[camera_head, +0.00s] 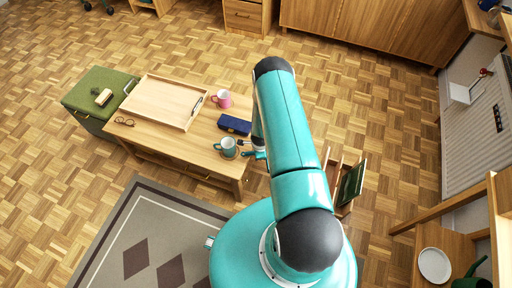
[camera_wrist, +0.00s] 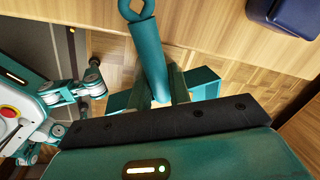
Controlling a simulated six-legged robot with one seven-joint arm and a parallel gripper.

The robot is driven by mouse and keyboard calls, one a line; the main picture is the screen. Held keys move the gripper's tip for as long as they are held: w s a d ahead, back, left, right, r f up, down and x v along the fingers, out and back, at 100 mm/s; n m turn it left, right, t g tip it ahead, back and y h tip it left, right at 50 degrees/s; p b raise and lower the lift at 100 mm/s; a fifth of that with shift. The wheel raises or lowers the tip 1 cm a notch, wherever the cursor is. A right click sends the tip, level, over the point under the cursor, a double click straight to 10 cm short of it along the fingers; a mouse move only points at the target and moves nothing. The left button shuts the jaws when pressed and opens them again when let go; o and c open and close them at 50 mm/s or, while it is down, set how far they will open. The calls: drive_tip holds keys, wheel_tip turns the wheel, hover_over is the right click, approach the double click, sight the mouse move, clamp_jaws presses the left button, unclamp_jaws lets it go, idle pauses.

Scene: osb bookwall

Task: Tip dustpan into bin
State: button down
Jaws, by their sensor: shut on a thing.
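In the wrist view my gripper (camera_wrist: 160,92) is shut on a teal handle with a ring at its end, which I take to be the dustpan (camera_wrist: 152,58). The handle lies between the two dark fingers, its ring toward the top edge. The pan part is hidden. In the head view my gripper (camera_head: 256,152) is partly hidden by my arm, near the right end of the low wooden table (camera_head: 165,137), beside a teal mug (camera_head: 226,147). I cannot make out a bin in either view.
The table holds a wooden tray (camera_head: 147,100), a pink mug (camera_head: 224,99), a dark blue case (camera_head: 234,124) and glasses (camera_head: 124,122). A brush (camera_head: 102,97) lies on a green ottoman (camera_head: 92,84). A wooden rack (camera_head: 345,196) with a dark green item stands right of my arm. Open parquet lies beyond.

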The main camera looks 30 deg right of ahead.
drive_tip(key=shift+w+d+f, duration=0.1)
drive_tip(key=shift+w, duration=0.35)
drive_tip(key=shift+s+r, duration=0.15)
drive_tip(key=shift+r, duration=0.05)
drive_tip(key=shift+s+d, duration=0.15)
drive_tip(key=shift+d, duration=0.25)
drive_tip(key=shift+s+d+r+y, duration=0.15)
drive_tip(key=shift+y, duration=0.25)
drive_tip(key=shift+s+d+r+m+t+y, duration=0.1)
drive_tip(key=shift+s+d+r+t+y, duration=0.25)
drive_tip(key=shift+d+y, duration=0.35)
drive_tip(key=shift+s+d+r+m+t+y, duration=0.1)
drive_tip(key=shift+s+d+r+t+y, duration=0.3)
drive_tip(key=shift+d, duration=0.5)
drive_tip(key=shift+s+d+r+m+t+y, duration=0.1)
drive_tip(key=shift+s+d+r+t+y, duration=0.2)
drive_tip(key=shift+d+y, duration=0.4)
drive_tip(key=s+d+r+t+y, duration=0.2)
drive_tip(key=d+y, duration=0.2)
drive_tip(key=d, duration=0.3)
drive_tip(key=shift+s+r, duration=0.15)
drive_tip(key=shift+s, duration=0.2)
